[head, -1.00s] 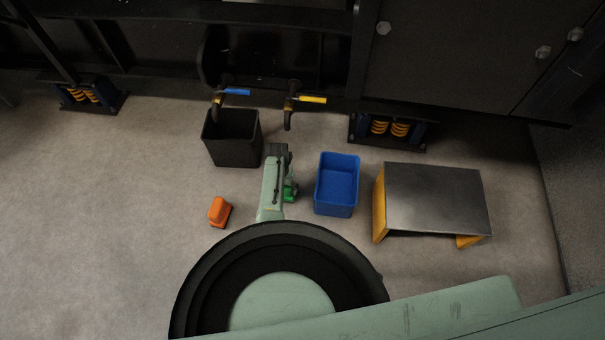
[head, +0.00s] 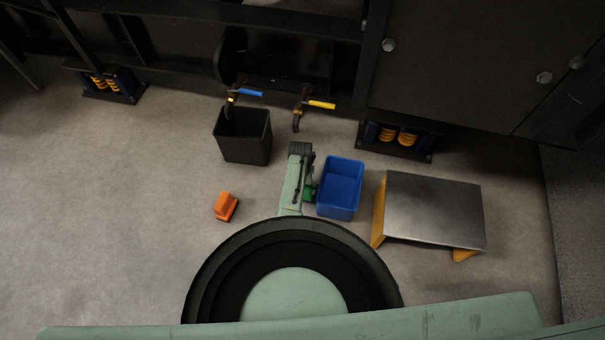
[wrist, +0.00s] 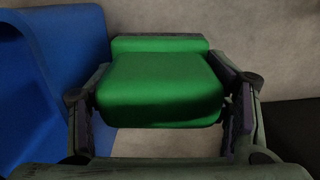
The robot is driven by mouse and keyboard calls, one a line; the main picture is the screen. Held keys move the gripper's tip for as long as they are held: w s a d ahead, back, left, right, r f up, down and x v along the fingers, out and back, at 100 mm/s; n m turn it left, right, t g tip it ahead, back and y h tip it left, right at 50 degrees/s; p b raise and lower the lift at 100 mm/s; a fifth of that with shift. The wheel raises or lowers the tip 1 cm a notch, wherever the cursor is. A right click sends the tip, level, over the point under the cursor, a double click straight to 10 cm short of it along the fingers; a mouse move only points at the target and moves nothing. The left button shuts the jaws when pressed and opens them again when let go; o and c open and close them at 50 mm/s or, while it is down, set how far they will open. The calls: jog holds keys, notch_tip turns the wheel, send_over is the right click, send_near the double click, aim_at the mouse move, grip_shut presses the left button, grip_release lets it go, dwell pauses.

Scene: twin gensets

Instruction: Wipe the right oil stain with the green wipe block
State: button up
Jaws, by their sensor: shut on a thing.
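My gripper (wrist: 162,112) is shut on the green wipe block (wrist: 160,85), which sits between its two fingers in the wrist view. In the head view the green block (head: 309,191) is a small patch beside my arm, mostly hidden by it, just left of the blue bin. No oil stain can be made out in either view. The floor under my arm is hidden in the head view.
A blue bin (head: 338,206) stands close to my gripper's right. A black bin (head: 245,155) is up and left, under blue- and yellow-handled valves. An orange block (head: 226,206) lies on open floor at left. A metal-topped stand (head: 435,210) is at right.

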jog(key=shift+r+p, duration=1.55)
jog(key=shift+r, duration=0.65)
jog(key=shift+f, duration=0.1)
